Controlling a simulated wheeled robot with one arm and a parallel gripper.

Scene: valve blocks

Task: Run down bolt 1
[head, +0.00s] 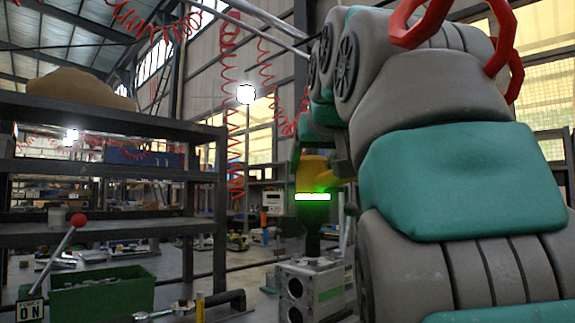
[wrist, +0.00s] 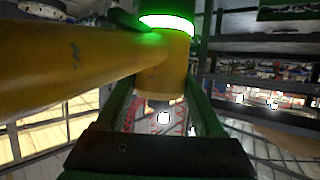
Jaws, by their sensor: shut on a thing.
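A yellow power tool (head: 311,172) with a bright green glowing ring stands upright at the middle of the head view. Its dark lower end meets the top of a grey metal valve block (head: 296,272) with round ports and a green strip. Whether it sits on a bolt cannot be told; bolt 1 is hidden. In the wrist view the tool's yellow body (wrist: 70,68) and lit ring fill the upper left. My gripper (wrist: 162,95) has its green fingers on both sides of the tool and is shut on it. In the head view my arm hides most of the gripper.
A green bin (head: 100,292) and a red-knobbed lever (head: 78,220) are at the lower left. A wrench-like tool (head: 165,312) lies near the block's left. Dark shelving (head: 110,235) stands at the left. Red coiled hoses (head: 237,120) hang behind.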

